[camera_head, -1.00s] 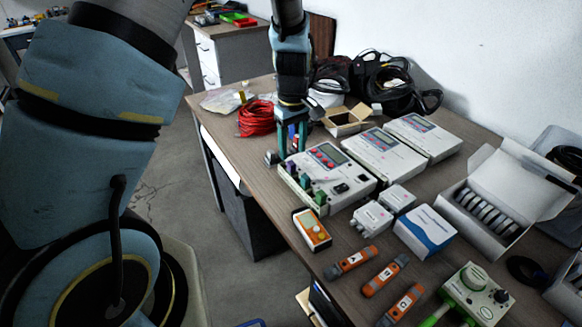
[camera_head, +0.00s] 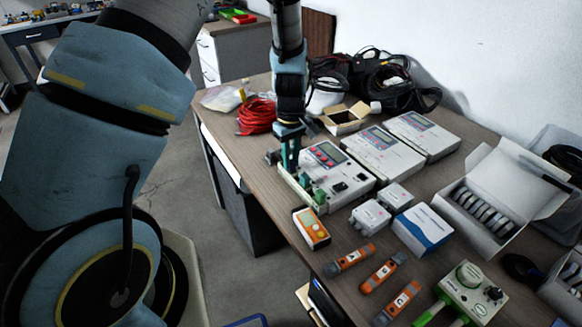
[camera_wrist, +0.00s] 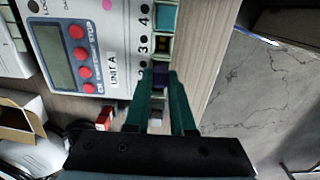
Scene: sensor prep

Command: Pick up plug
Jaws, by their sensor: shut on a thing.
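My gripper (camera_head: 290,165) reaches straight down at the left edge of the nearest white unit (camera_head: 352,183). A teal plug (camera_wrist: 165,18) sits by number 4. In the head view the fingers hide most of the held plug, and a green plug (camera_head: 320,196) stands nearer the front corner.
Two more white units (camera_head: 385,155) (camera_head: 422,134) stand behind. A red cable coil (camera_head: 257,116) and an open cardboard box (camera_head: 345,119) lie close to my gripper. An orange meter (camera_head: 311,228) is in front. The table's left edge is close by.

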